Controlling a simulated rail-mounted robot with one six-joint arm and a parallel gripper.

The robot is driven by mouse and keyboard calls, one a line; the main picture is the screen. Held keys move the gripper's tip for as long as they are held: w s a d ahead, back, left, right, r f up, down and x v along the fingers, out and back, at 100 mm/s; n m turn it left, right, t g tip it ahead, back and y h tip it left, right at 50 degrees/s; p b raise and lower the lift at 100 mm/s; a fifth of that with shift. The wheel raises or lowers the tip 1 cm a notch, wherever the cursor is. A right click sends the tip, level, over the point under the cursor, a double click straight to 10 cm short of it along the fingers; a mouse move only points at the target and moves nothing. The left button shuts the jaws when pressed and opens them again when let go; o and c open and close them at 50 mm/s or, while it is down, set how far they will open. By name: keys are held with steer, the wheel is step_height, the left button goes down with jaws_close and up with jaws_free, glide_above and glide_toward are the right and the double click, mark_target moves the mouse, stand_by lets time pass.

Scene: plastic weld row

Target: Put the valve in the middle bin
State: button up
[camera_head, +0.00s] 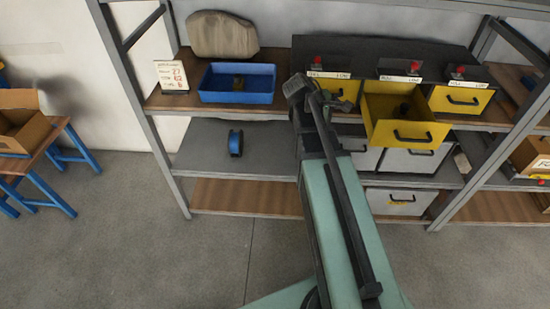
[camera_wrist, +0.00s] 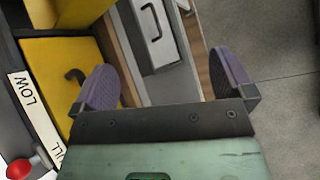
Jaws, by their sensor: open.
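The middle bin (camera_head: 385,128) is a yellow drawer, pulled out from the dark cabinet on the shelf, with a small dark object (camera_head: 404,108) inside. A small brownish object (camera_head: 238,83) lies in a blue tray (camera_head: 235,97) at the left of the shelf. I cannot tell which of these, if either, is the valve. My gripper (camera_wrist: 165,80) is open, with nothing visible between its fingers. In the head view it is left of the open bin, in front of the cabinet's left part. A yellow bin front (camera_wrist: 65,70) with a dark handle is beyond its left finger.
Another yellow bin (camera_head: 460,98) is shut at the right. Red knobs (camera_head: 415,66) and labels top the cabinet. Grey drawers (camera_head: 412,162) are below. A blue ring-like object (camera_head: 235,142) stands on the lower shelf. A cardboard box (camera_head: 22,130) is at far left; the floor in front is clear.

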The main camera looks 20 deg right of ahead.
steer(key=s+a+f+m+y, duration=0.1)
steer(key=s+a+m+y, duration=0.1)
steer(key=a, duration=0.6)
steer(key=s+a+f+m+t+y, duration=0.1)
steer(key=s+a+f+m+y, duration=0.1)
steer(key=a, duration=0.7)
steer(key=s+a+f+m+y, duration=0.1)
steer(key=s+a+m+y, duration=0.3)
steer(key=a, duration=0.5)
steer(key=shift+a+f+m, duration=0.2)
steer(key=shift+a+m, duration=0.05)
steer(key=shift+m, duration=0.15)
